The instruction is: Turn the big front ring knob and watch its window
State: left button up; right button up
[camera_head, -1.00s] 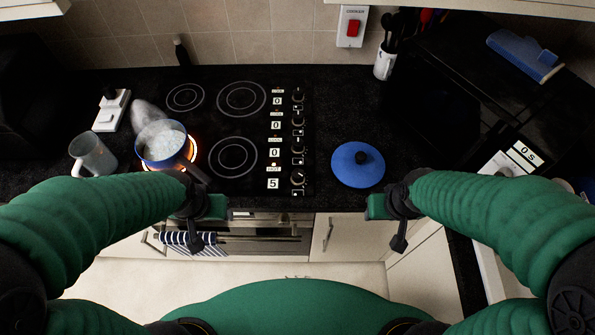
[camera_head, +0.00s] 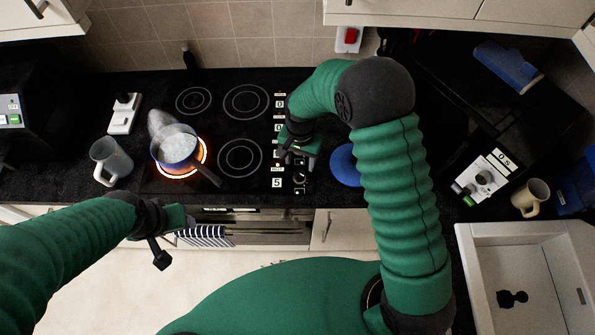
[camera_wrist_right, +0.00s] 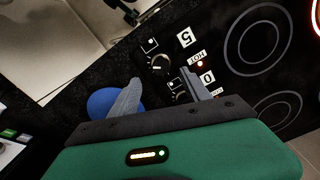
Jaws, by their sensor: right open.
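The hob's control strip has a column of black knobs with white windows. The front knob (camera_head: 299,178) shows below my right gripper, and also in the right wrist view (camera_wrist_right: 159,64). The window beside it (camera_head: 277,183) reads 5; it also shows in the right wrist view (camera_wrist_right: 186,39). A "HOT" label and a lit red light sit beside it. My right gripper (camera_head: 298,152) is open and empty above the strip; its fingers (camera_wrist_right: 160,92) point at the strip, apart from the front knob. My left gripper (camera_head: 175,217) hangs before the counter edge; its jaws are unclear.
A blue pan (camera_head: 176,152) with pale contents steams on a glowing front-left ring, its handle pointing front right. A blue lid (camera_head: 343,165) lies right of the strip, partly behind my arm. A mug (camera_head: 110,161) stands left, and a sink (camera_head: 480,265) is at right.

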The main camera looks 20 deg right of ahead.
aim_at(299, 174)
jog(key=f, duration=0.4)
jog(key=f+p, duration=0.1)
jog(key=f, duration=0.3)
jog(key=shift+w+p, duration=0.2)
jog(key=shift+p, duration=0.1)
jog(key=shift+f, duration=0.35)
jog(key=shift+s+a+f, duration=0.1)
jog(key=shift+a+f, duration=0.1)
jog(key=shift+c, duration=0.4)
jog(key=shift+d, duration=0.2)
jog(key=c, duration=0.7)
grip_shut()
